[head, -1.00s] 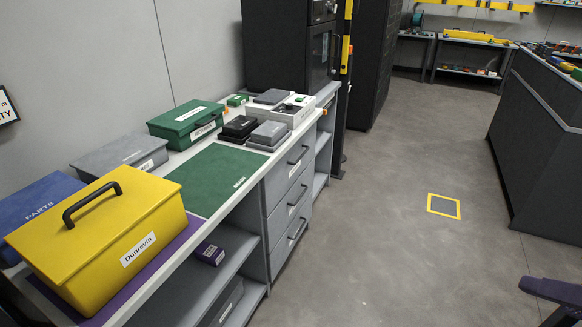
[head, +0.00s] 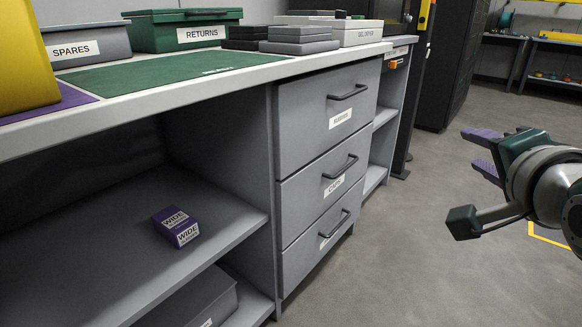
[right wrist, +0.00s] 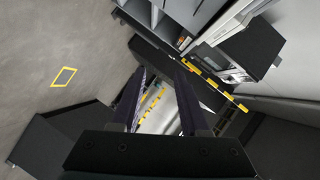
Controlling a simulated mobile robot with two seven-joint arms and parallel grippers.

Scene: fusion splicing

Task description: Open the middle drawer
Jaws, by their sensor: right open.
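The middle drawer (head: 309,197) is the second of three grey drawers in the workbench. It looks shut, with its front flush with the others. Its dark bar handle (head: 341,167) runs across the front above a white label. My right gripper (head: 482,152) is at the right of the head view, well apart from the drawers over the open floor. Its purple fingers are spread and empty; the right wrist view shows the two fingers (right wrist: 160,100) apart with nothing between them. My left gripper is not in view.
The top drawer (head: 322,115) and bottom drawer (head: 318,247) look shut. A purple WIDE box (head: 176,226) lies on the shelf left of the drawers. Green and grey boxes stand on the worktop (head: 150,97). The floor (head: 420,230) before the drawers is clear.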

